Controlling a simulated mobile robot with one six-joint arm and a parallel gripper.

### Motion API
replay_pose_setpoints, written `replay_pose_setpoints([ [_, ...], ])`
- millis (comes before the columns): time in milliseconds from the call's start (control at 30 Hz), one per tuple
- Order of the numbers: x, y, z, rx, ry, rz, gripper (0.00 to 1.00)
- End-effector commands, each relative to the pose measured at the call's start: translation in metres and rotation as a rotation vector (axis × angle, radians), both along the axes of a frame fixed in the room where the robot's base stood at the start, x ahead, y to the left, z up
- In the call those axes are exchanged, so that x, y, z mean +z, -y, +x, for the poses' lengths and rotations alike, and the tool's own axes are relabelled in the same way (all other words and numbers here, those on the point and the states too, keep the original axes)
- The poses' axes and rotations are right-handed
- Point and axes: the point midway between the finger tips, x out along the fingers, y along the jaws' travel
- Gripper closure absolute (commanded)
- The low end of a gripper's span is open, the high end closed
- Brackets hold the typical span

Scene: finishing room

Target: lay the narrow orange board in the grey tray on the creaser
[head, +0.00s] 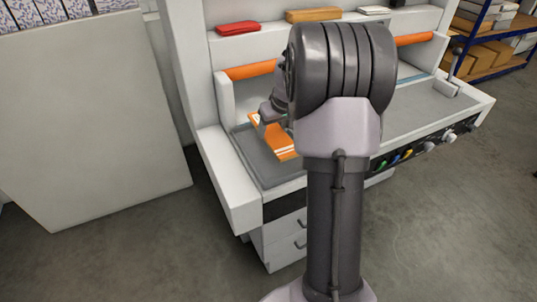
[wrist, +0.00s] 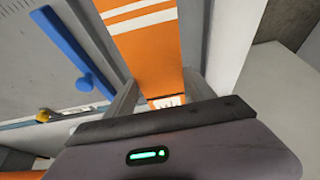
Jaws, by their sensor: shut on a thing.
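The narrow orange board (head: 284,146) with white stripes is over the grey tray (head: 258,172) at the left end of the creaser (head: 225,178). My gripper (head: 268,113) is shut on the board's far end, partly hidden behind my arm in the head view. In the wrist view, the orange board (wrist: 150,45) runs up between the two fingers of my gripper (wrist: 160,88). I cannot tell whether the board touches the tray floor or is held just above it.
A white side wall (wrist: 235,40) stands close to the right of the board in the wrist view. A blue bar (wrist: 75,52) lies to its left. Orange bars (head: 250,71) cross the creaser behind. A red box (head: 238,28) sits on its top ledge. A large pale panel (head: 90,110) stands left.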

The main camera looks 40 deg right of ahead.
Motion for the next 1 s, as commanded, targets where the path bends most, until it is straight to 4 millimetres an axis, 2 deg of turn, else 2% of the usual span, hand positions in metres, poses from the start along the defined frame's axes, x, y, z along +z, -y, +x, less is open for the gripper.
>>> replay_pose_setpoints([
  [33, -0.018, 0.000, 0.000, -0.001, -0.002, 0.002, 0.85],
  [300, -0.069, 0.000, 0.000, 0.000, -0.001, -0.001, 0.85],
  [500, -0.066, 0.000, 0.000, 0.000, 0.001, -0.001, 0.85],
  [667, -0.072, 0.000, 0.000, -0.001, 0.001, -0.001, 0.85],
  [700, -0.071, 0.000, 0.000, -0.001, 0.000, -0.001, 0.31],
  [800, -0.070, 0.000, 0.000, -0.001, 0.000, -0.001, 0.15],
  [1000, -0.070, 0.000, 0.000, -0.001, 0.000, -0.001, 0.15],
])
